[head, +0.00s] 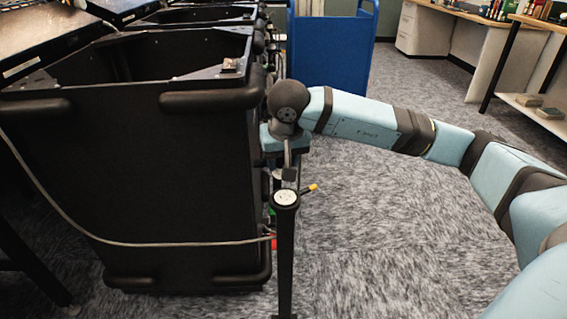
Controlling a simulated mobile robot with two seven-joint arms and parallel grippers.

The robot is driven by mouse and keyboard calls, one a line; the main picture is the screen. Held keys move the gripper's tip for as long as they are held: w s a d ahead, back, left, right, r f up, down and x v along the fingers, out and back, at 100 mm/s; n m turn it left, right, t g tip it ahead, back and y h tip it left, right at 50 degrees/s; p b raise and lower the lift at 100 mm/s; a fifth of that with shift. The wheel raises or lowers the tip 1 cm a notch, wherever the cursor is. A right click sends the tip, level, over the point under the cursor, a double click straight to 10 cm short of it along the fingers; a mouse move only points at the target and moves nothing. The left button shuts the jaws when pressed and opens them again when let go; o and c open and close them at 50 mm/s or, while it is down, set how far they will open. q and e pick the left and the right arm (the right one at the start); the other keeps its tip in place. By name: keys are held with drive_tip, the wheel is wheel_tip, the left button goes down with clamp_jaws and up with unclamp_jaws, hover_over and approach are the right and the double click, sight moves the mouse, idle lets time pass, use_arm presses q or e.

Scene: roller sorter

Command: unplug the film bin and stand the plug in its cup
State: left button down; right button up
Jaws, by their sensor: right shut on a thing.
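The film bin is probably the large black bin (130,180) at the left; no label on it is readable. A grey cable (150,243) hangs across its front and runs to a small red part (274,241), partly hidden behind a black post. My right gripper (289,163) points down beside the bin's right edge, above the post. It is shut on a small dark piece (289,174), which looks like the plug. Just below is the post's round pale top (286,198), perhaps the cup; I cannot tell whether they touch. My left gripper is out of view.
The black post (286,260) stands close to the bin's right side. A yellow-tipped part (312,188) sticks out near its top. A blue bin (330,55) stands behind my right arm. Carpet (390,230) is open to the right; desks line the back right.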

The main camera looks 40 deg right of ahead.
drive_tip(key=shift+w+d+r, duration=0.1)
drive_tip(key=shift+w+d, duration=0.7)
drive_tip(key=shift+w, duration=0.65)
drive_tip(key=shift+w+d+r, duration=0.1)
drive_tip(key=shift+w+d, duration=0.75)
drive_tip(key=shift+w, duration=0.6)
drive_tip(key=shift+w+d+r, duration=0.1)
drive_tip(key=shift+w+d, duration=0.7)
drive_tip(key=shift+w, duration=0.65)
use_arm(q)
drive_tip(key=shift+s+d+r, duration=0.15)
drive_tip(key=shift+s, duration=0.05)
use_arm(e)
drive_tip(key=shift+w+d, duration=0.1)
drive_tip(key=shift+w, duration=0.1)
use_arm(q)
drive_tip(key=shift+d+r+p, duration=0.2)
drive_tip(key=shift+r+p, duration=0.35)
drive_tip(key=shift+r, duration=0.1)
use_arm(e)
drive_tip(key=shift+w+r, duration=0.25)
drive_tip(key=shift+r, duration=0.05)
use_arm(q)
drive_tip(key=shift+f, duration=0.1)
use_arm(e)
drive_tip(key=shift+f, duration=0.25)
